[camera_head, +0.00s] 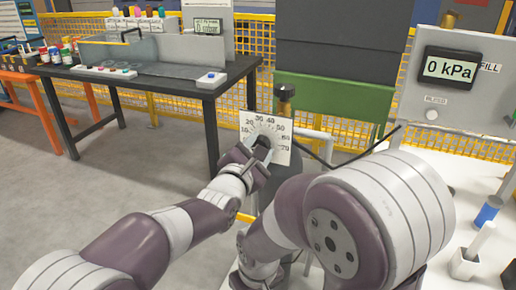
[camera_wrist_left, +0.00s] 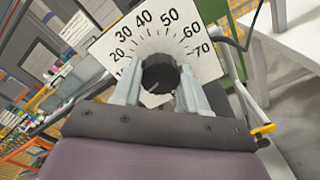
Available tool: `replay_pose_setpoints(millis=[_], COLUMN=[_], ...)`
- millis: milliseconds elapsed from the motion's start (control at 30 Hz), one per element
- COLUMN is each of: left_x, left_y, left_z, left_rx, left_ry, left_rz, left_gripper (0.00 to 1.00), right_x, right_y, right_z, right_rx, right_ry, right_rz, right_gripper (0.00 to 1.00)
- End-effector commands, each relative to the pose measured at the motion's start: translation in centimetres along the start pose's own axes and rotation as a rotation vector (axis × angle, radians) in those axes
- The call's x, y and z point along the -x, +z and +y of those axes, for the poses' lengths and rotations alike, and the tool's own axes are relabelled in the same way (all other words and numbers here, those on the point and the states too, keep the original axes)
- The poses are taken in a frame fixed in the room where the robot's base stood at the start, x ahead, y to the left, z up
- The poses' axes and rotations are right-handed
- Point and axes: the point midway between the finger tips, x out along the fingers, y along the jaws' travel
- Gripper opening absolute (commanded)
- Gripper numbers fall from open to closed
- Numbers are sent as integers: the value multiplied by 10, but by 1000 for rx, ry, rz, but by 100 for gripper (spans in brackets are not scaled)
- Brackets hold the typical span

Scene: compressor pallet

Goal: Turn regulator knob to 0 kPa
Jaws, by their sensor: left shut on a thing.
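The regulator knob (camera_wrist_left: 160,76) is dark and round, in front of a white dial plate (camera_head: 278,133) marked from 10 to 70. In the head view the knob is mostly hidden by my left gripper (camera_head: 261,149). In the left wrist view the two fingers of my left gripper (camera_wrist_left: 160,92) stand on either side of the knob, shut on it. A small light mark shows on the knob's lower left face. A display (camera_head: 449,68) on the grey panel at right reads 0 kPa. My right arm is at lower right, its gripper out of view.
A yellow mesh fence (camera_head: 250,95) runs behind. Dark hoses run near the dial.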

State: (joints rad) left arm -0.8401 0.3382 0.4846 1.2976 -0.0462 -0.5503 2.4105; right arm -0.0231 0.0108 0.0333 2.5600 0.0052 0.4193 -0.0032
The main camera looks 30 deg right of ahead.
Motion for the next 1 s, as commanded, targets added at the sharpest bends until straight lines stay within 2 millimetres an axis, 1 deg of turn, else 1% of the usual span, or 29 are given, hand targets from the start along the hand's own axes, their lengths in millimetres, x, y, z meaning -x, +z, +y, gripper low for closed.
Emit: replay_pose_setpoints(millis=[200,233,300,567,667,767,1000], left_x=[0,0,0,0,6,23,86], left_y=[-1,-1,-1,0,0,0,0], left_z=[-2,-2,-1,0,0,0,0], left_rx=[2,2,2,1,1,1,1], left_ry=[-3,-3,-2,-1,-1,-1,0], left_rz=[3,3,2,1,1,1,1], left_gripper=[13,50,69,69,69,69,69], right_x=[0,0,0,0,0,0,1], right_y=[0,0,0,0,0,0,0], right_z=[0,0,0,0,0,0,0], right_rx=[0,0,0,0,0,0,0], right_ry=[0,0,0,0,0,0,0], right_rz=[0,0,0,0,0,0,0], right_gripper=[44,44,44,44,44,44,44])
